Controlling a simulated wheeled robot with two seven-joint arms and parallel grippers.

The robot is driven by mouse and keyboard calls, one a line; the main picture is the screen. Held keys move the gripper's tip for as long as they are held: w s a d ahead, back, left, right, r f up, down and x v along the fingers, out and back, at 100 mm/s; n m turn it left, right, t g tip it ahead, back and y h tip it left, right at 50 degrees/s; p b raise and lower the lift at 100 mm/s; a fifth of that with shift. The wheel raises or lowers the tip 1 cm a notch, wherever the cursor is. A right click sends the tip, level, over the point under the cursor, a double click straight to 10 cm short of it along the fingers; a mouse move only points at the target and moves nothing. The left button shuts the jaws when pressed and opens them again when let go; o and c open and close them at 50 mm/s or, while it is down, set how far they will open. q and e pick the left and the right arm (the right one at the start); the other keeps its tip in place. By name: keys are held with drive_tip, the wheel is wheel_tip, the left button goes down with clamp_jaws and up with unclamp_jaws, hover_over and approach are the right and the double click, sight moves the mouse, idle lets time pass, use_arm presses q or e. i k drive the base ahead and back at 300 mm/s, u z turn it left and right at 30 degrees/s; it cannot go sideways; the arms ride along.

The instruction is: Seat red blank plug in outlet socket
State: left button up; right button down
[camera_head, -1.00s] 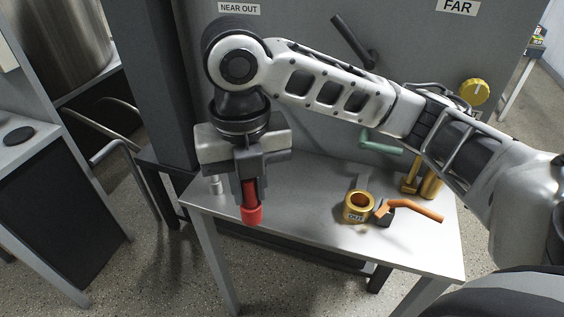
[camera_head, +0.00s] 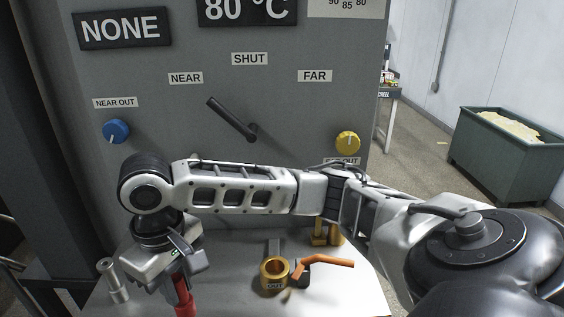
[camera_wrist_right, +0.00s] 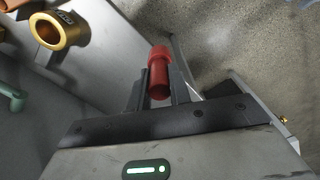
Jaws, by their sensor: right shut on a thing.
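The red blank plug (camera_head: 183,298) is held in my right gripper (camera_head: 180,275), which points down over the left part of the metal bench. In the right wrist view the red plug (camera_wrist_right: 159,72) sits between the two dark fingers of the gripper (camera_wrist_right: 158,88), its wider end outward. The brass outlet socket (camera_head: 275,271), a ring with an "OUT" label, stands on the bench to the right of the plug, apart from it. Its open bore also shows at the upper left of the right wrist view (camera_wrist_right: 58,31). My left gripper is not in view.
An orange-handled lever (camera_head: 327,262) sits right beside the socket. A small metal cylinder (camera_head: 113,280) stands at the bench's left. Behind is a grey panel with a black lever (camera_head: 232,119), a blue knob (camera_head: 116,131) and a yellow knob (camera_head: 347,143). A green bin (camera_head: 510,150) stands at the right.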

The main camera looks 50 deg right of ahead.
sight(275, 280)
drive_tip(key=z, duration=1.6)
